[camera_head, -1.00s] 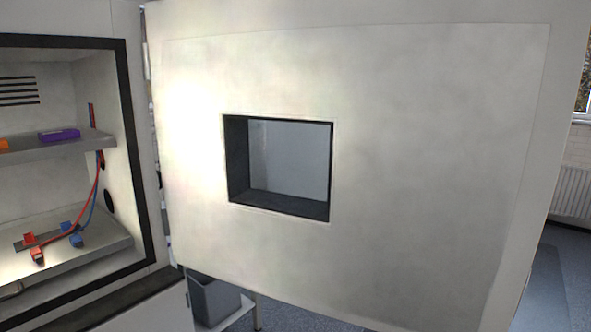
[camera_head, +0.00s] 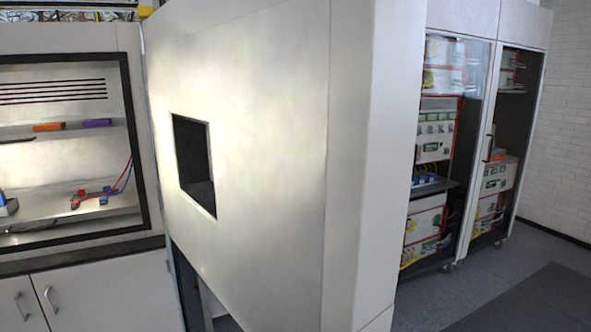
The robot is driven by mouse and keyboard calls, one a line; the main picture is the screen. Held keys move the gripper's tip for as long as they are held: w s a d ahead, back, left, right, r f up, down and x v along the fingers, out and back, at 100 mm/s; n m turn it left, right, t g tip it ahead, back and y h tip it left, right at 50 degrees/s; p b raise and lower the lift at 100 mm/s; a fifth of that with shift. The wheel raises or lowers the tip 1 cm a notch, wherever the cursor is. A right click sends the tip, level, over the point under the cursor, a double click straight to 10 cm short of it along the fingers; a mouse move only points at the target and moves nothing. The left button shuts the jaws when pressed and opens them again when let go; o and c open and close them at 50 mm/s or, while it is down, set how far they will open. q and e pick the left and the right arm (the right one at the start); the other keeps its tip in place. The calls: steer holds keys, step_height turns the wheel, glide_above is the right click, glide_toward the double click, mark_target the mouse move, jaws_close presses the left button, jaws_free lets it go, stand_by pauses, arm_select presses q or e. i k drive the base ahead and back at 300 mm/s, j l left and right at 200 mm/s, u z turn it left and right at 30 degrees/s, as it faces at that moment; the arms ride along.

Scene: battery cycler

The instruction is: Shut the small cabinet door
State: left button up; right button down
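The small cabinet door (camera_head: 265,130) is a thick pale panel with a small dark-framed window (camera_head: 195,165). It stands wide open, swung out toward me from the right side of the cabinet opening. The cabinet (camera_head: 148,120) is at the left, its dark-edged opening uncovered. Inside are a shelf with an orange block (camera_head: 48,127) and a purple block (camera_head: 97,122), and red and blue clips with cables (camera_head: 105,195) on the floor. Neither of my grippers is in view.
Two lower cupboard doors with handles (camera_head: 48,300) are below the opening and look closed. Tall glass-fronted cabinets (camera_head: 470,140) with equipment stand at the right. The grey floor (camera_head: 530,295) at the lower right is clear, with a dark mat.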

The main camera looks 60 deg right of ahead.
mark_target(310, 108)
steer(key=k+l, duration=0.15)
steer(key=l, duration=0.25)
steer(key=k+l, duration=0.15)
steer(key=l, duration=0.25)
steer(key=k+l, duration=0.1)
steer(key=l, duration=0.3)
steer(key=k+l, duration=0.15)
steer(key=l, duration=0.3)
steer(key=k+l, duration=0.15)
steer(key=l, duration=0.25)
steer(key=i+l, duration=0.1)
steer(key=l, duration=0.25)
steer(key=i+l, duration=0.1)
steer(key=l, duration=0.25)
steer(key=i+l, duration=0.1)
steer(key=l, duration=0.25)
